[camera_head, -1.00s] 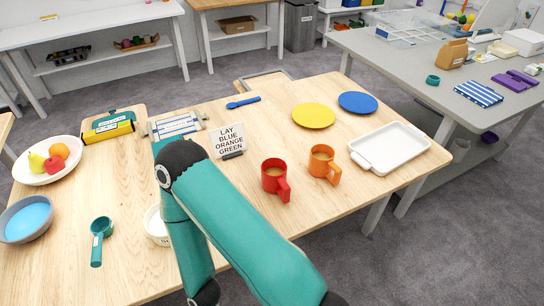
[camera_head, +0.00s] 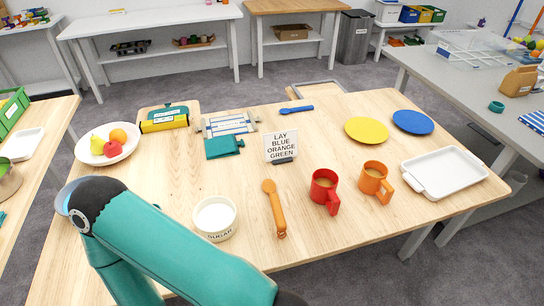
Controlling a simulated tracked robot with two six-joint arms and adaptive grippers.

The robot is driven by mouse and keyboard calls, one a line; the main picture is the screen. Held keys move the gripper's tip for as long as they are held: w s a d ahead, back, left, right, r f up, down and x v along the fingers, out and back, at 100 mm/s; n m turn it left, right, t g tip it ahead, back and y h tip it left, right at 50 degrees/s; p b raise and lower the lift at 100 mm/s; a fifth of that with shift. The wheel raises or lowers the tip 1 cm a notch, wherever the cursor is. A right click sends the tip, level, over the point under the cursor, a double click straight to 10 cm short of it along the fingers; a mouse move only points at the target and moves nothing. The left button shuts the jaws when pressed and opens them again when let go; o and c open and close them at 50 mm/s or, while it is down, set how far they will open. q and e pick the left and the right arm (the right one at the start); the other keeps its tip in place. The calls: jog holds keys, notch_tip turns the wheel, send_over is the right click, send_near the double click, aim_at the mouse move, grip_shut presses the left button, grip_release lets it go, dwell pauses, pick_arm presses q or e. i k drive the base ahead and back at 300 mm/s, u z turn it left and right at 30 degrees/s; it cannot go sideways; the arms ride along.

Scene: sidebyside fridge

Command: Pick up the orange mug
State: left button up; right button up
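The orange mug (camera_head: 373,178) stands upright on the wooden table, right of the middle, with its handle toward the lower right. A brown content shows inside it. A red mug (camera_head: 323,188) stands just left of it, close but apart. One of my teal arms crosses the lower left of the view, left of both mugs and well apart from them. Neither of my grippers shows in the view.
A white tray (camera_head: 421,185) lies right of the orange mug. Yellow (camera_head: 367,131) and blue (camera_head: 413,122) plates lie behind it. A sign (camera_head: 282,147), an orange utensil (camera_head: 273,209) and a sugar bowl (camera_head: 215,219) stand or lie to the left. Table in front of the mugs is clear.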

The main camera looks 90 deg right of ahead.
aim_at(372, 178)
jog(key=z, duration=0.25)
jog(key=k, duration=2.85)
jog(key=z, duration=1.1)
jog(key=i, duration=1)
jog(key=u, duration=0.05)
